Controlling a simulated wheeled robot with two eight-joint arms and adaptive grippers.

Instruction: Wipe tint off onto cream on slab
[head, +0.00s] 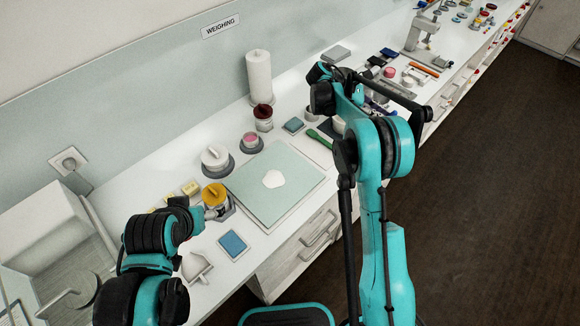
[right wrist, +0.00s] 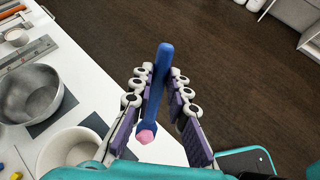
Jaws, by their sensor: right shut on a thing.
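The pale green slab (head: 293,198) lies on the counter, with a white patch of cream (head: 274,179) near its middle. My right gripper (right wrist: 158,98) is shut on a blue tool (right wrist: 160,72) with a pink lump of tint (right wrist: 146,133) at its near end. In the right wrist view the tool is off the counter, with dark floor beyond. In the head view my right arm mostly hides this gripper, right of the slab. My left gripper (head: 213,212) is beside the yellow-topped jar (head: 214,192), left of the slab; its finger opening is unclear.
A white-lidded pot (head: 214,158), a pink-topped pot (head: 250,140) and a paper roll (head: 259,77) stand behind the slab. A blue pad (head: 232,244) lies in front left. A steel bowl (right wrist: 32,92) and white bowl (right wrist: 70,150) are near my right gripper.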

